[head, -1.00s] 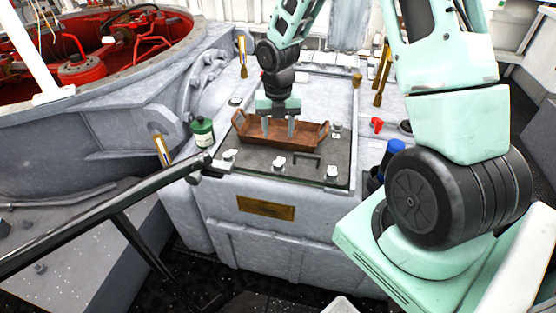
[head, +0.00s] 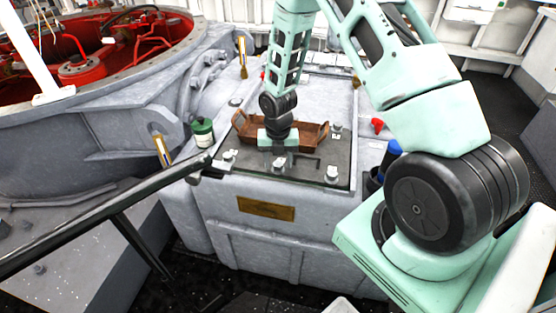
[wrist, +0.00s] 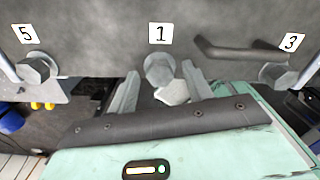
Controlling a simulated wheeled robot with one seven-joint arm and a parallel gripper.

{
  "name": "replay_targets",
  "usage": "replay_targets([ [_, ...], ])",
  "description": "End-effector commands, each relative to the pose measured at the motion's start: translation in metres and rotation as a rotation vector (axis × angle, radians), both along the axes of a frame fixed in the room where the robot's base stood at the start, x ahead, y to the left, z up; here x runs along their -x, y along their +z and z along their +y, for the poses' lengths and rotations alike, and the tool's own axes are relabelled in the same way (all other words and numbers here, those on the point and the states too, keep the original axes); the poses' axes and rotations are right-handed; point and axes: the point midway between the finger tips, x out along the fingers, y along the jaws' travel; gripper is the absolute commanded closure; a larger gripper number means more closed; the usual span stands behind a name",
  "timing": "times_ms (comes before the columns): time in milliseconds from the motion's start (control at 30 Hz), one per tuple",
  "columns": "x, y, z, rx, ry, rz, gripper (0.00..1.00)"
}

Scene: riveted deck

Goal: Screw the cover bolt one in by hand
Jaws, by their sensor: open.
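Cover bolt one (wrist: 160,68), a grey hex-headed bolt beside the label "1", shows at the centre of the wrist view. In the head view it is the middle bolt (head: 279,163) along the cover's front edge. The dark cover plate (head: 250,157) lies on the grey housing. My gripper (wrist: 160,72) is open, its two fingers apart on either side of bolt one's head; I cannot tell whether they touch it. A pale faceted piece (wrist: 173,92) shows just below the head, between the fingers. In the head view my gripper (head: 279,152) points down over this bolt.
Bolt 5 (wrist: 34,70) and bolt 3 (wrist: 277,75) flank bolt one. A dark handle (wrist: 235,50) rises between bolts one and 3. A brown tray (head: 312,133) stands just behind my gripper. A green bottle (head: 203,133) is left, a blue-topped item (head: 394,147) right.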

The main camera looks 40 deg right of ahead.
Motion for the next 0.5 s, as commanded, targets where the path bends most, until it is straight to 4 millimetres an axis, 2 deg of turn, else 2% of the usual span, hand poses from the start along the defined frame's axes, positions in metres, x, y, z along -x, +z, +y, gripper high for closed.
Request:
replay_targets([
  [33, -0.0001, 0.0001, 0.0001, 0.000, 0.000, 0.000, 0.50],
  [200, -0.0001, 0.0003, 0.0001, 0.000, 0.000, 0.000, 0.95],
  [500, 0.0000, 0.0006, 0.0001, 0.000, -0.022, 0.000, 0.95],
])
